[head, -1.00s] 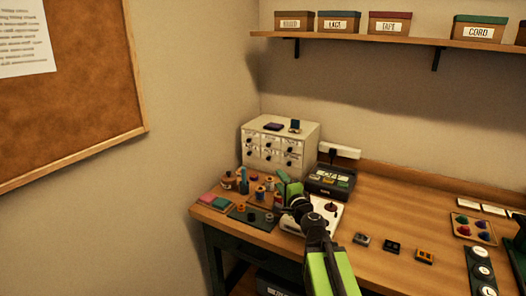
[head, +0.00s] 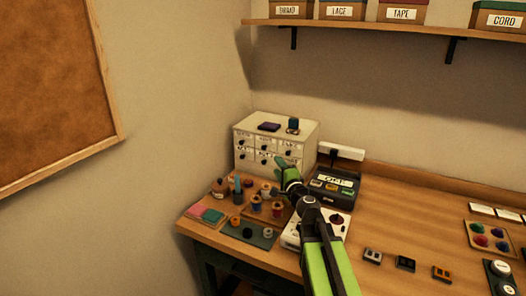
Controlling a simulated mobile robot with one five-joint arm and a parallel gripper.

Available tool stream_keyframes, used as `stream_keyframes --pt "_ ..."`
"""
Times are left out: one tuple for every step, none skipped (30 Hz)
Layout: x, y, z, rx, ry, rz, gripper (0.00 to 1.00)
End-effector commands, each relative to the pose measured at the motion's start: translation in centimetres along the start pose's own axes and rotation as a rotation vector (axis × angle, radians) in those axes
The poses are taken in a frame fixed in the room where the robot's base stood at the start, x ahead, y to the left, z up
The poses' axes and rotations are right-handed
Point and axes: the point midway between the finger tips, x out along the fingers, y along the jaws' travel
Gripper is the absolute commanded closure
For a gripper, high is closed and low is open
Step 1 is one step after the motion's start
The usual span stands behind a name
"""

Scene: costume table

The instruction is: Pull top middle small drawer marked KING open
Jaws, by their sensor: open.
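A cream drawer cabinet (head: 309,140) stands on the table against the back corner. Its front has two rows of three small drawers with dark knobs. The top middle drawer (head: 264,140) looks closed; its label is too small to read. My gripper (head: 281,165) is open and empty, at the height of the lower drawers and toward the right side of the cabinet front. It hides part of the bottom right drawer. I cannot tell how far it is from the cabinet front.
A purple item (head: 269,127) and a small dark teal item (head: 293,125) lie on the cabinet top. Several thread spools and a pink pad (head: 196,210) are in front. A black box (head: 341,190) stands right of the cabinet. A shelf (head: 380,26) runs above.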

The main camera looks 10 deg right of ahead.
Motion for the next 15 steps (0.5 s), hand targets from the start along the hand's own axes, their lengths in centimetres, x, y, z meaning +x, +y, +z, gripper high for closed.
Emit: stream_keyframes --pt "1.9 0.0 0.0 0.000 -0.002 0.000 0.59" --pt "2.7 0.0 0.0 0.000 -0.002 0.000 0.59" --pt "3.7 0.0 0.1 0.000 -0.003 0.000 0.59" --pt "4.5 0.0 0.1 0.000 -0.003 0.000 0.59" --pt "5.3 0.0 0.2 0.000 -0.004 0.000 0.59" --pt "6.3 0.0 0.2 0.000 -0.004 0.000 0.59" --pt "7.1 0.0 0.2 0.000 -0.004 0.000 0.59" --pt "7.8 0.0 0.2 0.000 -0.005 0.000 0.59" --pt "8.8 0.0 0.3 0.000 -0.004 0.000 0.59" --pt "9.5 0.0 0.3 0.000 -0.004 0.000 0.59" --pt "10.2 0.0 0.3 0.000 -0.004 0.000 0.59" --pt "11.1 0.0 0.3 0.000 -0.004 0.000 0.59" --pt "11.6 0.0 0.3 0.000 -0.004 0.000 0.59" --pt "12.1 0.0 0.4 0.000 -0.004 0.000 0.59" --pt "12.7 0.0 0.4 0.000 -0.004 0.000 0.59"
